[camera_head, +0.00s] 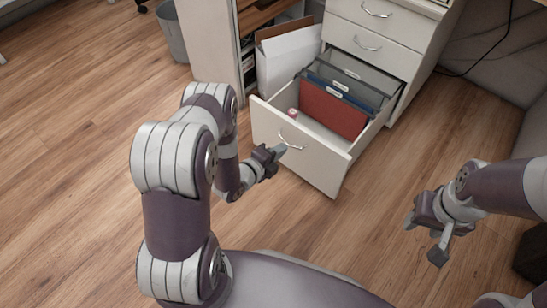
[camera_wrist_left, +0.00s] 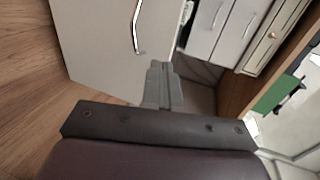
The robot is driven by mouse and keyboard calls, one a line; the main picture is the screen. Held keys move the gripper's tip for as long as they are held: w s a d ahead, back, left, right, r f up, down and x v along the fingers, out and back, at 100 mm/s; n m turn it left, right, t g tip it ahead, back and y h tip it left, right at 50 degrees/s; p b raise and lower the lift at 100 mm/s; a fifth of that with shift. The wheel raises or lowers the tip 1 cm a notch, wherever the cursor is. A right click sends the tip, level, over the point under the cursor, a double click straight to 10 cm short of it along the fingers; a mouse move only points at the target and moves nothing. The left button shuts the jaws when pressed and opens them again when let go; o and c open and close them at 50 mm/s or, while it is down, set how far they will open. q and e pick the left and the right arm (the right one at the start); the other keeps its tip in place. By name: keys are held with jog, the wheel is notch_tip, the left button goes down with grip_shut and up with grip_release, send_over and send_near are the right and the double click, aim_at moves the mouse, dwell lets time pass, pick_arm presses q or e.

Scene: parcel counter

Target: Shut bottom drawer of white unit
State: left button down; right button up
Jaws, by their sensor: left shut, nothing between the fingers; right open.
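The white drawer unit (camera_head: 385,30) stands at the top of the head view. Its bottom drawer (camera_head: 309,158) is pulled well out, with hanging files, a red folder (camera_head: 331,110) and a small pink-topped item (camera_head: 293,113) inside. The drawer front with its bar handle also shows in the left wrist view (camera_wrist_left: 100,45). My left gripper (camera_head: 281,150) is shut and empty, just in front of the drawer front near the handle (camera_head: 291,143); I cannot tell whether it touches. My right gripper (camera_head: 422,240) is open and empty, low over the floor to the right of the drawer.
A white open box (camera_head: 287,62) stands behind the drawer, beside a desk side panel (camera_head: 207,40). A grey bin (camera_head: 171,32) is at the top left. A cable (camera_head: 480,60) runs along the wall at right.

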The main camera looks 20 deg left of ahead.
aim_at(302, 132)
pick_arm(q)
jog(key=b+x, duration=0.3)
jog(key=x, duration=0.3)
jog(key=shift+w+d, duration=0.1)
jog(key=shift+w, duration=0.2)
jog(key=shift+w+d+r+b, duration=0.25)
jog(key=shift+w+b, duration=0.2)
jog(key=shift+w, duration=0.25)
pick_arm(e)
jog(key=shift+f, duration=2.4)
pick_arm(q)
jog(key=shift+w, duration=0.1)
